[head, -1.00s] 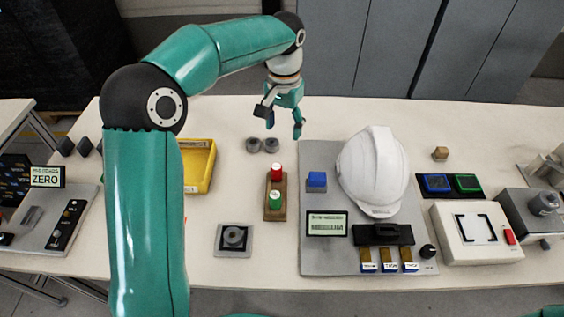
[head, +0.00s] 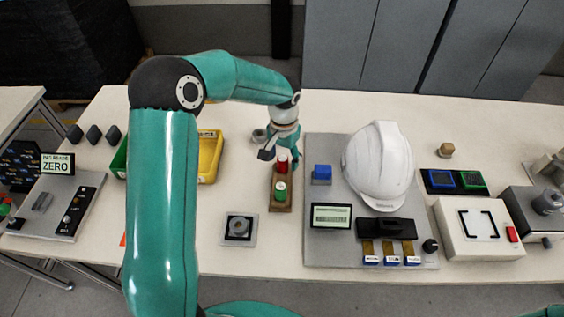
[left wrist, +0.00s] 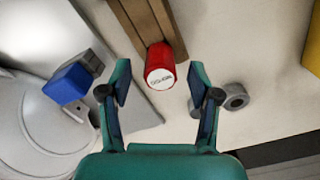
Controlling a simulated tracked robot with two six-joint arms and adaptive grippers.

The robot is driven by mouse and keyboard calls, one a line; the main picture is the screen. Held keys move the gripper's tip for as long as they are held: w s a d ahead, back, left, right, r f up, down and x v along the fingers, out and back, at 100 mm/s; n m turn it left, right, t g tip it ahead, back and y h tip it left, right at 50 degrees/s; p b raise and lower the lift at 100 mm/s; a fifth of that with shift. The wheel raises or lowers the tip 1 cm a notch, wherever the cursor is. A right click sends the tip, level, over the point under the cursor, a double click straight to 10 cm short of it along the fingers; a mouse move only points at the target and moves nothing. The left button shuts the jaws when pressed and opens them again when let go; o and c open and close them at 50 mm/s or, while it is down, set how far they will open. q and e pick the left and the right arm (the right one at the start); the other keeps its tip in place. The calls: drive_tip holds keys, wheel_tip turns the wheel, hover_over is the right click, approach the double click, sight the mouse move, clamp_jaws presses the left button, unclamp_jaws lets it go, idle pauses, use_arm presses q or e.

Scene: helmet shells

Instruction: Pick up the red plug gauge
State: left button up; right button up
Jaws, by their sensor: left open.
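My right gripper is not in view.
The wooden stand (head: 281,208) is on the pale table. A grey plate with a white helmet shell (head: 379,168) and a blue block (head: 322,173) is to its right. A yellow bin (head: 211,157) is to its left.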

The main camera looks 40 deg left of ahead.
use_arm(q)
drive_tip(key=shift+f, duration=1.2)
drive_tip(key=shift+s, duration=0.1)
drive_tip(key=c, duration=1.1)
drive_tip(key=shift+o, duration=0.2)
drive_tip(key=shift+r, duration=0.1)
